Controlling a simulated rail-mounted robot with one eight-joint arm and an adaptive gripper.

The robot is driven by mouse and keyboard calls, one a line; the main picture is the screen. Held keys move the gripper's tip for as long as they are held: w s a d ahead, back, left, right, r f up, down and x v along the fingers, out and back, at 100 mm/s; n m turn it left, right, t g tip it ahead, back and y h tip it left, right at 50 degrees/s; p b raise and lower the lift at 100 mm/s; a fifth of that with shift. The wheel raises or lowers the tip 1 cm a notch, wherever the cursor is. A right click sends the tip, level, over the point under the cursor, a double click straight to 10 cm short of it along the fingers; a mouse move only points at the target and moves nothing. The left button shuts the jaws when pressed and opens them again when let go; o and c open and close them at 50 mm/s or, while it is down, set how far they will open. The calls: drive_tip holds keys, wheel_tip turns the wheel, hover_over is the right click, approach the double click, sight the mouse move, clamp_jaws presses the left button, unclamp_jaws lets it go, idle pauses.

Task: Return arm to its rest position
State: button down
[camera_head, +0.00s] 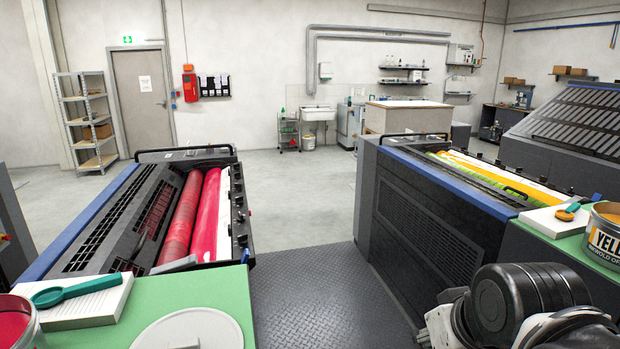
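Part of my own arm (520,305) shows at the bottom right, as dark and light rounded joints. It sits in front of the right ink unit, low in the view. My gripper is not in the picture, so its state does not show.
A left ink unit (100,215) with red rollers and a right ink unit (425,210) with yellow and green ink flank a dark tread-plate walkway (300,300). A green table (238,292) holds a round lid (195,330). A yellow ink can (603,240) stands near my arm.

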drive_tip(key=shift+s+d+f+m, duration=0.25)
drive_tip(key=shift+s+d+f, duration=0.05)
drive_tip(key=shift+s+f, duration=0.3)
drive_tip(key=shift+s+d+f+m, duration=0.25)
drive_tip(key=shift+s+d+f, duration=0.05)
drive_tip(key=shift+s+f, duration=0.3)
